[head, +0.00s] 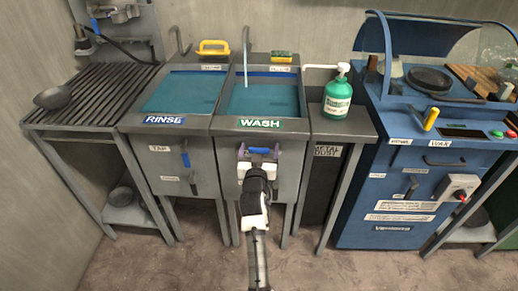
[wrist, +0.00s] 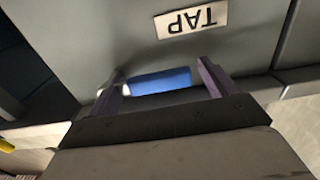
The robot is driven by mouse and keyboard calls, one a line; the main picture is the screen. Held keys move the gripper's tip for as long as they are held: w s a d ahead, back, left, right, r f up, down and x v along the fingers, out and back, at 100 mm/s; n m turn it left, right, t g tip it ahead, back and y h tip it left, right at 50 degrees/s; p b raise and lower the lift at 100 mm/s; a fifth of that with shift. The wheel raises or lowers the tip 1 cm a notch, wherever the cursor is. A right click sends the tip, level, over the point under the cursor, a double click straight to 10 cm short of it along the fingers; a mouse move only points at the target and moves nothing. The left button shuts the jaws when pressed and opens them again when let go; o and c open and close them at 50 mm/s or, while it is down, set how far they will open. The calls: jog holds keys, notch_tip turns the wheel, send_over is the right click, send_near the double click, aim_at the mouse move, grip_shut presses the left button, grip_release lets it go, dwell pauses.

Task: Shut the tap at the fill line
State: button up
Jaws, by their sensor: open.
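The WASH basin (head: 260,124) holds blue water (head: 262,101), and a thin pale stream (head: 246,70) shows below its spout (head: 246,35). A small label (head: 280,69), too small to read surely, sits at the basin's back wall, just above the water. The blue tap handle (head: 259,150) is on the front panel below the WASH sign. It lies crosswise in the wrist view (wrist: 162,80), below the TAP label (wrist: 191,20). My gripper (head: 258,153) is open, with its purple fingers (wrist: 160,72) at either end of the handle. I cannot tell whether they touch it.
The RINSE basin (head: 165,120) stands to the left with its own front handle (head: 185,155). A green soap bottle (head: 338,97) and a blue machine (head: 425,180) stand to the right.

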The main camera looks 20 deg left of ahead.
jog(key=shift+w, duration=0.1)
jog(key=c, duration=1.4)
jog(key=shift+f, duration=0.1)
jog(key=n, duration=0.1)
jog(key=f+n, duration=0.1)
jog(key=n, duration=0.1)
jog(key=shift+d+f, duration=0.1)
jog(key=shift+f, duration=0.2)
jog(key=shift+w+d+f+n+p, duration=0.1)
jog(key=shift+d+f+n+p, duration=0.35)
jog(key=shift+n, duration=0.8)
jog(key=shift+w+d+f+n+p, duration=0.15)
jog(key=shift+f+n+p, duration=0.45)
jog(key=shift+n, duration=0.7)
jog(key=shift+w+d+f+n+p, duration=0.1)
jog(key=shift+d+f+n+p, duration=0.35)
jog(key=shift+n, duration=0.8)
jog(key=shift+f, duration=0.15)
